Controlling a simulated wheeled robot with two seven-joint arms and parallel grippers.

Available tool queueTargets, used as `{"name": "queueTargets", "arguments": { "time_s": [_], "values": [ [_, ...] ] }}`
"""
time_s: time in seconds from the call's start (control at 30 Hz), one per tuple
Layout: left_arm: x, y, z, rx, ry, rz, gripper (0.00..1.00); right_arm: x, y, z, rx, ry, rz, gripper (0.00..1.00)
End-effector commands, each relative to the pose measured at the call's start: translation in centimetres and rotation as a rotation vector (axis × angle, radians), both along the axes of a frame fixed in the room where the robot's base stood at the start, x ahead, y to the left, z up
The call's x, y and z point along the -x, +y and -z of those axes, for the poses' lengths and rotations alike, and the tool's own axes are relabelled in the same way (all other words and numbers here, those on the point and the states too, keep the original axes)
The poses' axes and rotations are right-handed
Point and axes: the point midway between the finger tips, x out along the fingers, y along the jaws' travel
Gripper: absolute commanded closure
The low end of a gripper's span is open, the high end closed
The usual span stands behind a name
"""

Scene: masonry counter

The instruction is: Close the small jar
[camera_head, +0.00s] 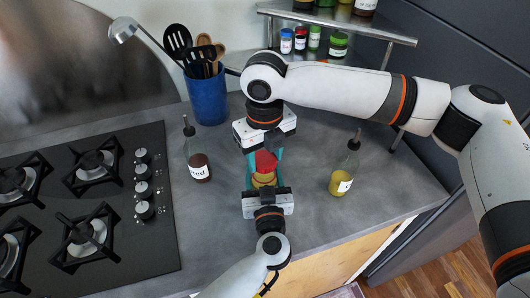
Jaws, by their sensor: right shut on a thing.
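The small jar (264,180) stands near the middle of the counter, with yellowish contents showing. Its red lid (265,161) is at the top of the jar; I cannot tell whether it is seated. My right gripper (267,153) comes from the back and is shut on the red lid. My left gripper (265,178) comes from the front, with its teal fingers on either side of the jar body. Whether they touch the jar is too small to tell. The grippers partly hide the jar and lid.
A dark red sauce bottle (200,167) stands left of the jar and a yellow oil bottle (341,183) right of it. A blue utensil holder (208,97) is behind. A gas hob (80,215) lies left. A shelf (350,27) with several jars is at the back.

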Motion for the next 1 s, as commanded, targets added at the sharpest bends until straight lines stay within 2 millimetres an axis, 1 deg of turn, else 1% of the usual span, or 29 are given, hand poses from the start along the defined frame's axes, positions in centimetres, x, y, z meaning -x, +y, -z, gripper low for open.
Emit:
{"name": "queueTargets", "arguments": {
  "time_s": [0.17, 0.47, 1.0],
  "values": [
    [0.0, 0.0, 0.0, 0.000, 0.000, 0.000, 0.84, 0.0, 0.0, 0.2, 0.000, 0.001, 0.000, 0.71],
    [0.0, 0.0, 0.0, 0.000, 0.000, 0.000, 0.84, 0.0, 0.0, 1.7, 0.000, 0.001, -0.001, 0.71],
    [0.0, 0.0, 0.0, 0.000, -0.001, 0.000, 0.84, 0.0, 0.0, 1.8, 0.000, 0.000, -0.001, 0.71]
  ]
}}
